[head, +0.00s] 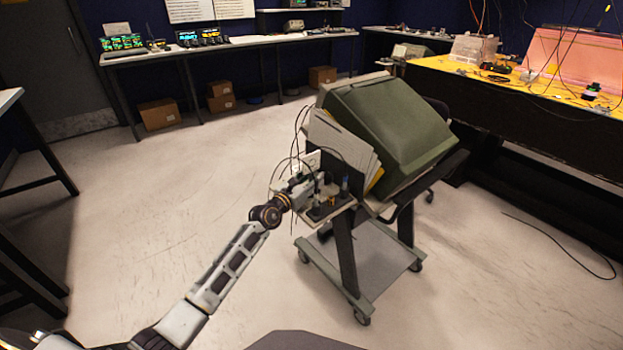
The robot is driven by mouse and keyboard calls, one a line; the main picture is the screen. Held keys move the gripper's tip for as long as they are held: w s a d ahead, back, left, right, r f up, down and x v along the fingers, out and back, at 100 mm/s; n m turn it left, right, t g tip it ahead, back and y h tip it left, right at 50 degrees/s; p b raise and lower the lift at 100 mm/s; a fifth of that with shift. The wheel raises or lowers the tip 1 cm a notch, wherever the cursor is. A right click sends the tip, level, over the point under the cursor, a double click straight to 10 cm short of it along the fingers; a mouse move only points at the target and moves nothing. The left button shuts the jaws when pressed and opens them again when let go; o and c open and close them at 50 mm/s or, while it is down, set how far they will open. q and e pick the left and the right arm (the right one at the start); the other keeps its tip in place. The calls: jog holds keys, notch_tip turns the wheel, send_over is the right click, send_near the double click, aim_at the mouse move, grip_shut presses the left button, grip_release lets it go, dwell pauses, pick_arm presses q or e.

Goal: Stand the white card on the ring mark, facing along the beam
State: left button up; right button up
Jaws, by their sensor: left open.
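My left arm reaches in from the lower left to the cart (375,262). My left gripper (306,184) is open at the near left end of the cart's top, small and partly lost among cables and small parts. A small white piece (311,159) stands just beyond the gripper and may be the white card; I cannot tell whether they touch. Larger pale sheets (340,142) lean upright behind it. The pink foam enclosure (577,62) is on the yellow-topped bench at the far right. I cannot make out the ring mark or the beam. My right gripper is not in view.
A large green case (390,125) fills most of the cart's top. The yellow bench (450,68) carries a clear box (474,48) and small parts. A cable (560,243) lies on the floor at right. Cardboard boxes (159,114) sit under the back bench. The left floor is clear.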

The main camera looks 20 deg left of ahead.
aim_at(309, 160)
pick_arm(q)
grip_shut()
jog(key=shift+r, duration=0.2)
dwell(0.4)
jog(key=shift+r, duration=0.15)
jog(key=shift+r+p, duration=0.4)
jog(key=shift+r, duration=0.05)
notch_tip(309, 160, up, 6)
jog(key=p, duration=0.2)
jog(key=shift+r+p, duration=0.15)
jog(key=shift+p, duration=0.25)
jog(key=shift+r+p, duration=0.4)
jog(key=shift+r, duration=0.7)
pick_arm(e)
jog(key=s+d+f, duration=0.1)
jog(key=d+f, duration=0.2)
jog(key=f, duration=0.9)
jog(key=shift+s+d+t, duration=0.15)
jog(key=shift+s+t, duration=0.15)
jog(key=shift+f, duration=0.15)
